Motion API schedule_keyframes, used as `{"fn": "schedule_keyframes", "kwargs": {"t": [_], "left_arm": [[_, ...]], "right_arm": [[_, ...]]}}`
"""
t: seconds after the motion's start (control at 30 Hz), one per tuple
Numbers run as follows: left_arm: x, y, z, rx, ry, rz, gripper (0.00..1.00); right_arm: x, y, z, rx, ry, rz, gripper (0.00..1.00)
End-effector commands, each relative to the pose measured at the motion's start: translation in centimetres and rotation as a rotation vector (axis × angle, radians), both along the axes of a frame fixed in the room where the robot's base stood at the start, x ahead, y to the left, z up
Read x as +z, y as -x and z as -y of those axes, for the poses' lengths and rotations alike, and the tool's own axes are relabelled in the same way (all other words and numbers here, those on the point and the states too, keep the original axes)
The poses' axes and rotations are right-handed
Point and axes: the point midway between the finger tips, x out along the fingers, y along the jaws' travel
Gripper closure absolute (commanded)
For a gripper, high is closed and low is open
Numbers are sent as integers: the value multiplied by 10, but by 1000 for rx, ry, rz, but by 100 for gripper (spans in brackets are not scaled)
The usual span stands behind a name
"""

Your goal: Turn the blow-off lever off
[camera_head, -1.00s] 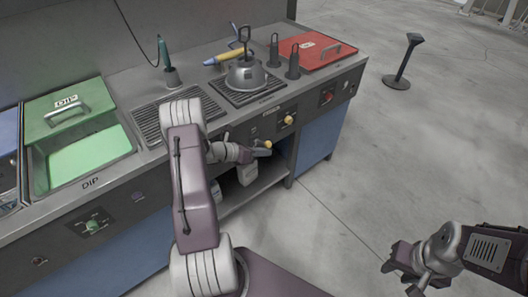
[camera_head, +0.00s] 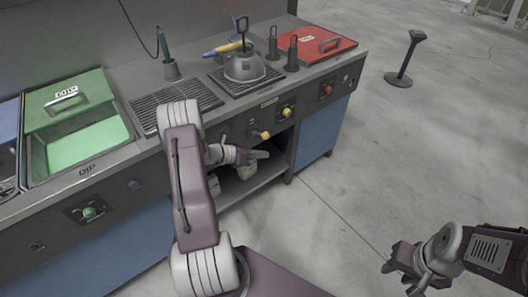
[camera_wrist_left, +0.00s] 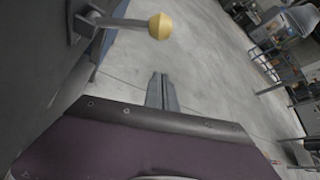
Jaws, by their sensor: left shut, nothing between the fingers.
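The lever with a yellow ball knob (camera_head: 265,135) juts from the dark front panel of the bench, below the burner. In the left wrist view its knob (camera_wrist_left: 160,26) is at the top, with its metal arm running left to the panel. My left gripper (camera_head: 262,155) is shut and empty, just below the knob in the head view. In the left wrist view the shut fingers (camera_wrist_left: 162,92) point over the floor, apart from the knob. My right gripper (camera_head: 400,275) hangs over the floor at the lower right, fingers apart, far from the bench.
A yellow knob (camera_head: 286,112) and a red knob (camera_head: 326,90) sit farther right on the panel. A green knob (camera_head: 90,212) sits left. A kettle-like pot (camera_head: 244,68) stands on the burner. An open shelf space lies behind my left gripper.

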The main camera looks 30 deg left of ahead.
Motion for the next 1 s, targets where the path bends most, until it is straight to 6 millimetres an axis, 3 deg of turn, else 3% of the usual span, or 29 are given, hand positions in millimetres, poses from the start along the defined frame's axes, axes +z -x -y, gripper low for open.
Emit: {"fn": "schedule_keyframes", "kwargs": {"t": [0.03,0.2,0.4,1.0], "left_arm": [[15,8,-12,9,-4,6,100],[30,36,-34,8,-3,5,100],[39,56,-49,3,-3,3,100],[40,61,-52,2,-2,2,100]], "right_arm": [[9,-1,0,0,0,3,64],[16,-1,0,0,0,3,64],[19,-1,0,0,0,3,64],[19,-1,0,0,0,3,64]]}}
